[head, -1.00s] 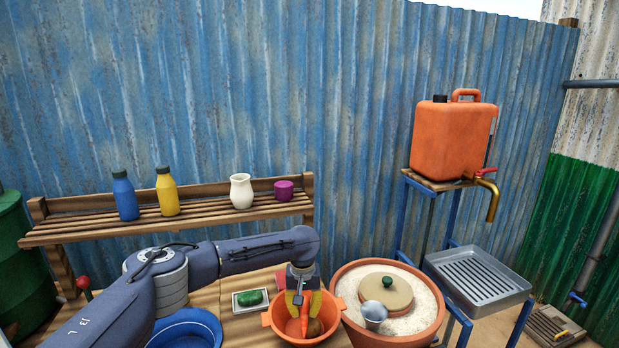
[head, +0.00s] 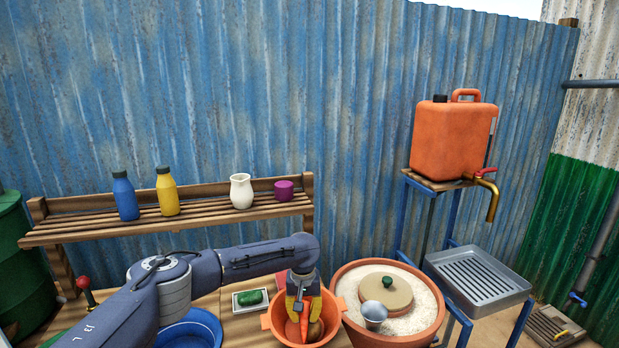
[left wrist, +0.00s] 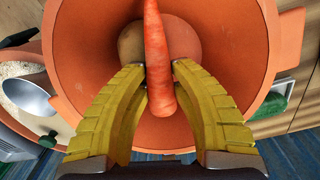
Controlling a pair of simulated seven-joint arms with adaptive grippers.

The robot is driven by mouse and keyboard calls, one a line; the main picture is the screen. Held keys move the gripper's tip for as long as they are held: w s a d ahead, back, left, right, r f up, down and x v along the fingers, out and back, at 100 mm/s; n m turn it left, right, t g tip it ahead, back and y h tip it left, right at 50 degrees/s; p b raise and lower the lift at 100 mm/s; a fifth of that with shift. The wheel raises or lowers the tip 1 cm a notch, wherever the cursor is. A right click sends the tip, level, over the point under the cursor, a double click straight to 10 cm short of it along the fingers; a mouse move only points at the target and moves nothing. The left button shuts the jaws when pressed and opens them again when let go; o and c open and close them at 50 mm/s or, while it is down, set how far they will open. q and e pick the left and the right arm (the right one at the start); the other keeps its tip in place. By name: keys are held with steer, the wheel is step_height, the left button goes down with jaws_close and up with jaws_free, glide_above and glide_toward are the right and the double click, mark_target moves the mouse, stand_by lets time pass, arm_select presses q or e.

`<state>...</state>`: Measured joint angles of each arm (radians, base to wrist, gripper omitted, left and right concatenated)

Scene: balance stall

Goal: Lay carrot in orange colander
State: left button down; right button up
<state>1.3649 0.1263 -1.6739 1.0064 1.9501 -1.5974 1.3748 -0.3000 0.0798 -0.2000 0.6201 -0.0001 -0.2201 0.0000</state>
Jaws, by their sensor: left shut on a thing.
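The orange colander (head: 271,330) stands on the wooden table, left of the big clay pot. My left gripper (head: 303,315) reaches down over it from above, its yellow fingers inside the rim. The carrot (left wrist: 158,60) is held between the two fingertips (left wrist: 160,75) in the left wrist view; it also shows as an orange tip in the head view (head: 304,328). Below the carrot, a round brownish thing (left wrist: 131,45) lies in the colander (left wrist: 80,60). Whether the carrot touches the bottom, I cannot tell. My right gripper is out of view.
A clay pot (head: 347,312) with pale grain, a lid and a metal scoop (head: 374,313) stands close on the right. A small white tray with a green item (head: 250,298) and a blue basin (head: 207,322) lie to the left. A shelf with bottles (head: 167,192) is behind.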

arm_select(q)
steer(key=c, duration=1.1)
jaws_free()
steer(key=shift+o, duration=0.2)
steer(key=shift+r, duration=0.1)
